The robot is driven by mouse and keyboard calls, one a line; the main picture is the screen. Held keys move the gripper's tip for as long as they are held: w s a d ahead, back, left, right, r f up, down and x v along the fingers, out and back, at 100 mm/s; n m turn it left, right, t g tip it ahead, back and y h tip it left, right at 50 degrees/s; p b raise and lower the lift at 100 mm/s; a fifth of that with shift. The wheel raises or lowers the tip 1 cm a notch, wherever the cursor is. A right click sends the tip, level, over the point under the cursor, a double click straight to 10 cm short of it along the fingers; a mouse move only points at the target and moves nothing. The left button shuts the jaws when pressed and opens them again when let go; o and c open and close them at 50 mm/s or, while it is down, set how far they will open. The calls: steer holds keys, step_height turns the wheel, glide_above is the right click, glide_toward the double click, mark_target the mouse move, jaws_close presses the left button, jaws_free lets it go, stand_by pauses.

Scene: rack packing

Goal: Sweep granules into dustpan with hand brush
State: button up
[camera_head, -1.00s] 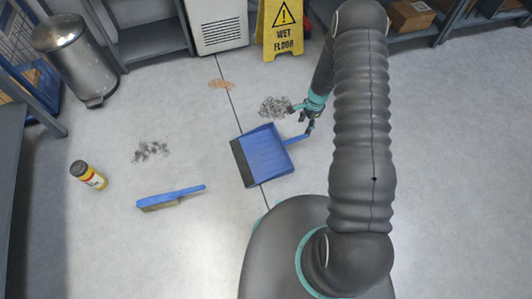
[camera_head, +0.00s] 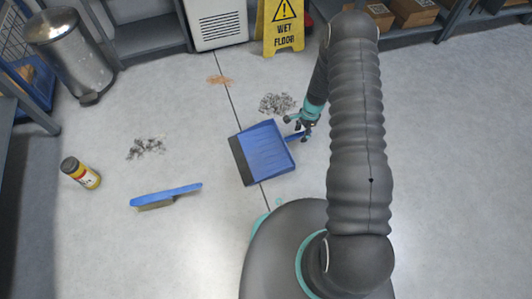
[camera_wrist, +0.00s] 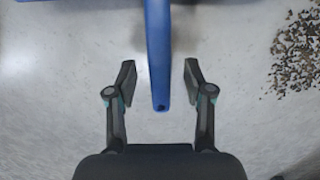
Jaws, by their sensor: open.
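A blue dustpan (camera_head: 265,153) lies on the floor near the middle of the head view, its dark lip to the left. Its handle (camera_wrist: 158,55) runs between the fingers of my open gripper (camera_wrist: 160,82) in the wrist view, with gaps on both sides. My gripper also shows at the handle in the head view (camera_head: 302,133). A blue hand brush (camera_head: 166,196) lies on the floor at the left. Dark granules form one pile (camera_head: 146,148) at left and another (camera_head: 277,103) above the dustpan, also in the wrist view (camera_wrist: 298,50). An orange-brown patch (camera_head: 220,80) lies further back.
A metal bin (camera_head: 68,55), a white unit (camera_head: 218,24) and a yellow wet-floor sign (camera_head: 283,28) stand at the back. Shelving with boxes (camera_head: 414,12) is at the back right. The floor at the right is clear.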

steer(key=shift+f, duration=0.2)
jaws_close()
step_height(320, 180, up, 12)
steer(key=p, duration=0.7)
stand_by(0.3)
